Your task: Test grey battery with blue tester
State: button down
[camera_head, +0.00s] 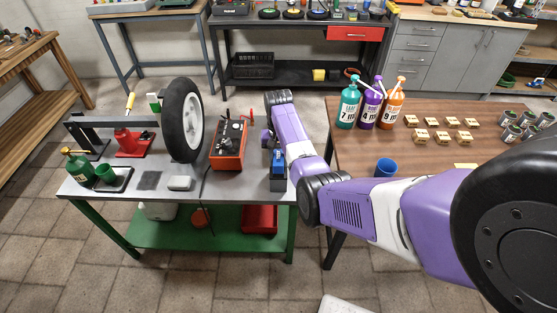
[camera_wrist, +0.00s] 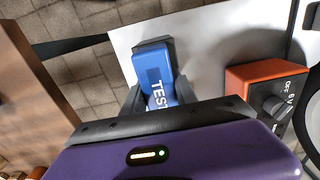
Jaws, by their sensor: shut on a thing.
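The blue tester (camera_wrist: 158,72), with "TEST" lettered on it, sits between the two dark fingers of my gripper (camera_wrist: 160,94) in the wrist view. My gripper is shut on it. In the head view the blue tester (camera_head: 278,158) is at the right end of the grey-topped workbench (camera_head: 215,187). A dark grey block (camera_head: 277,184) shows at the tester's near end; it may be the grey battery, but I cannot tell for sure. I cannot see whether the tester touches the block. My wrist and arm hide part of this spot.
An orange-red box with a knob (camera_head: 229,143) stands left of the tester. A wheel (camera_head: 183,120) stands upright farther left. The brown table (camera_head: 350,150) at right holds bottles (camera_head: 371,103), a blue cup (camera_head: 385,168) and small blocks. A floor gap separates the tables.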

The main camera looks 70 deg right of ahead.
aim_at(278, 155)
dwell(0.3)
jog(key=shift+c, duration=1.6)
grip_release()
notch_tip(278, 155, up, 3)
jog(key=p, duration=0.3)
jog(key=shift+r, duration=2.5)
